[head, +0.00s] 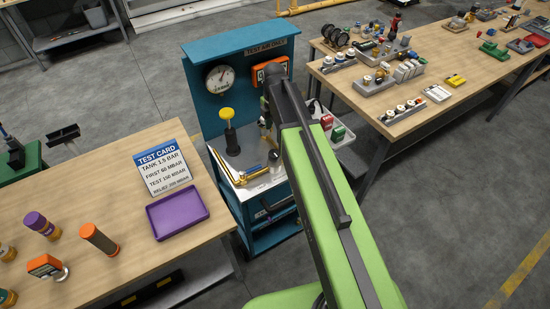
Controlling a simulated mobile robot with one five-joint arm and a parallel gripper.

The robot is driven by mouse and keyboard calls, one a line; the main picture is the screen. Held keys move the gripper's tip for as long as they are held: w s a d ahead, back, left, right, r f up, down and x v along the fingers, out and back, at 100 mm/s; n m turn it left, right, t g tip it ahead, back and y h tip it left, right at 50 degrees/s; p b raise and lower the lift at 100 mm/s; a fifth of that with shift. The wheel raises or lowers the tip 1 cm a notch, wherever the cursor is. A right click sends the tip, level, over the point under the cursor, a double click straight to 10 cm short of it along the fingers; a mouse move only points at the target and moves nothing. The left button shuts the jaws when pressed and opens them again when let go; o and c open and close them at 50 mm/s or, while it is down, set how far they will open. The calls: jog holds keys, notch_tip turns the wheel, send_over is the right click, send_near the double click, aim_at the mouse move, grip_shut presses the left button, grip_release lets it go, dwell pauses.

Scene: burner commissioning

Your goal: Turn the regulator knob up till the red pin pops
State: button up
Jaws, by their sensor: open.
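A teal test bench with a back panel (208,108) stands at the centre. A yellow knob (227,114) on a black upright body stands on its worktop; I cannot tell for sure whether it is the regulator knob. My gripper (265,118) is open over the right part of the worktop, small and mostly hidden by my arm. It is to the right of the yellow knob and apart from it. A round white-faced gauge (220,79) is on the panel, its reading too small to tell. I cannot make out the red pin.
A test card (163,171) and purple tray (178,213) are on the left table, with several fittings. Brass piping (252,174) lies at the bench front. A bin (340,133) with red and green items is at its right. The right table (352,98) holds many parts.

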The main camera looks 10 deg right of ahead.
aim_at(274, 153)
notch_tip(274, 153, down, 14)
jog(key=b, duration=1.2)
jog(key=shift+r, duration=0.2)
jog(key=shift+r, duration=0.1)
jog(key=shift+c, duration=0.5)
jog(key=c, duration=1.3)
